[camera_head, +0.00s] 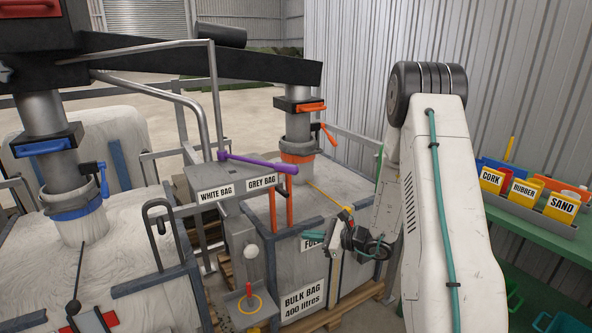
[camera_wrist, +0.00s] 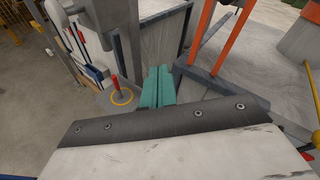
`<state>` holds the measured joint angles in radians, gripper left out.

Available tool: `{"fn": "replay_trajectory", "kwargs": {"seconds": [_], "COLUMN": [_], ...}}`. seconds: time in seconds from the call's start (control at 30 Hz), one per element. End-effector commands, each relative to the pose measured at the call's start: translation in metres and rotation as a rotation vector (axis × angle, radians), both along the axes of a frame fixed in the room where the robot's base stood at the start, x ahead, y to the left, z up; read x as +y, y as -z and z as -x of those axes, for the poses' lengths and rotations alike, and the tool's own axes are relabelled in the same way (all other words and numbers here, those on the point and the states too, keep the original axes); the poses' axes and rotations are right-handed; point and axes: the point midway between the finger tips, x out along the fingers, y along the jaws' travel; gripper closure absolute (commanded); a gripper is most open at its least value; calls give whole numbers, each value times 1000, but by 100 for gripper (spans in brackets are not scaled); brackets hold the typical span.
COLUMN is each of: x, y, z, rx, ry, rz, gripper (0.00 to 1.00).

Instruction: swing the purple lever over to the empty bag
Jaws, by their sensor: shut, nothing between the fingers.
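The purple lever (camera_head: 258,163) sits on a grey box (camera_head: 230,185) with labels "WHITE BAG" and "GREY BAG". Its thick end points right, on the "GREY BAG" side. The left white bag (camera_head: 80,265) stands under the blue-fitted spout. The right grey bag (camera_head: 272,212) stands under the orange-fitted spout, with a "BULK BAG 400 litres" label; another label is partly hidden by my gripper. My gripper (camera_head: 313,237) has teal fingers, shut and empty, in front of the grey bag, below and right of the lever. The fingers also show in the wrist view (camera_wrist: 158,86); the lever does not.
Orange posts (camera_head: 281,205) and a bent metal pipe (camera_head: 213,95) stand near the lever. A small red-handled stand with a yellow ring (camera_head: 249,303) is at the bottom. A green table (camera_head: 530,222) with labelled bins is at right.

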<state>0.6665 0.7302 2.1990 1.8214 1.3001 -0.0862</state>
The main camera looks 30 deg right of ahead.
Motion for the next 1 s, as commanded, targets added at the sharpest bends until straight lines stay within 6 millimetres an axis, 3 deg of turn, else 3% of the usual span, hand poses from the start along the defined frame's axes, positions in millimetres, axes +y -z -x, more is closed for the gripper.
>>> {"fn": "replay_trajectory", "kwargs": {"seconds": [0.03, 0.2, 0.3, 0.37, 0.57, 1.0], "x": [-23, -63, -70, -66, -55, -51], "y": [-35, -132, -177, -196, -207, -207], "z": [2, 25, 42, 51, 61, 57], "rx": [-89, -381, -545, -638, -774, -780], "ry": [2, -54, -111, -155, -216, -217], "rz": [53, 249, 362, 417, 472, 479], "gripper": [100, 100, 100, 100, 100, 100]}}
